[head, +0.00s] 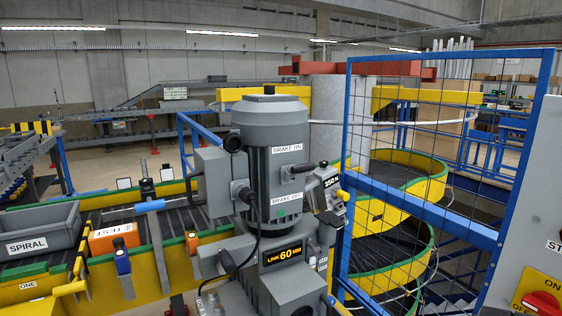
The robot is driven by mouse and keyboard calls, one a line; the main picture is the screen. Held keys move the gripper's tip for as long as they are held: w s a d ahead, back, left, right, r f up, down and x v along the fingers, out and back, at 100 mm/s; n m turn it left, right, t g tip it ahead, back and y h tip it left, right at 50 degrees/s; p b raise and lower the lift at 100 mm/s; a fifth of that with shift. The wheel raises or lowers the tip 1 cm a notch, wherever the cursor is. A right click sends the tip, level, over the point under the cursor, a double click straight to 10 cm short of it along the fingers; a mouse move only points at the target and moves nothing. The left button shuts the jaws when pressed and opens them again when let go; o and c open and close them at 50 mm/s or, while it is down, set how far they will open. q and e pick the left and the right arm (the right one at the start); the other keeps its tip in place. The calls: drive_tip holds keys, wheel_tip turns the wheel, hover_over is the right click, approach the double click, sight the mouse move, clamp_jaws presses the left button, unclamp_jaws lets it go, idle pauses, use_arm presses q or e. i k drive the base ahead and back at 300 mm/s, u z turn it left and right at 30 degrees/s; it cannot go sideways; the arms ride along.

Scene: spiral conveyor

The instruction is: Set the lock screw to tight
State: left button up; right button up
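No part clearly labelled as a lock screw can be made out, and its tight or loose setting cannot be read. A grey motor (272,155) with "BRAKE ON" and "BRAKE OFF" labels stands upright in the middle. On its right side is a small grey unit (327,188) with a "350 M" label and a small yellow knob (342,195). A black round knob (232,143) sits at the motor's upper left. Below the motor is a "LINK 60 MM" plate (282,255). Neither of my grippers is in view.
A blue mesh gate (440,205) stands right of the motor, before the yellow and green spiral conveyor (395,270). A grey "SPIRAL" tote (40,230) and an orange box (114,238) sit on the left conveyor. A red switch (541,303) is at lower right.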

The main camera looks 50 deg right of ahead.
sight(323, 164)
drive_tip(key=z, duration=0.4)
drive_tip(key=i, duration=0.85)
drive_tip(key=z, duration=0.75)
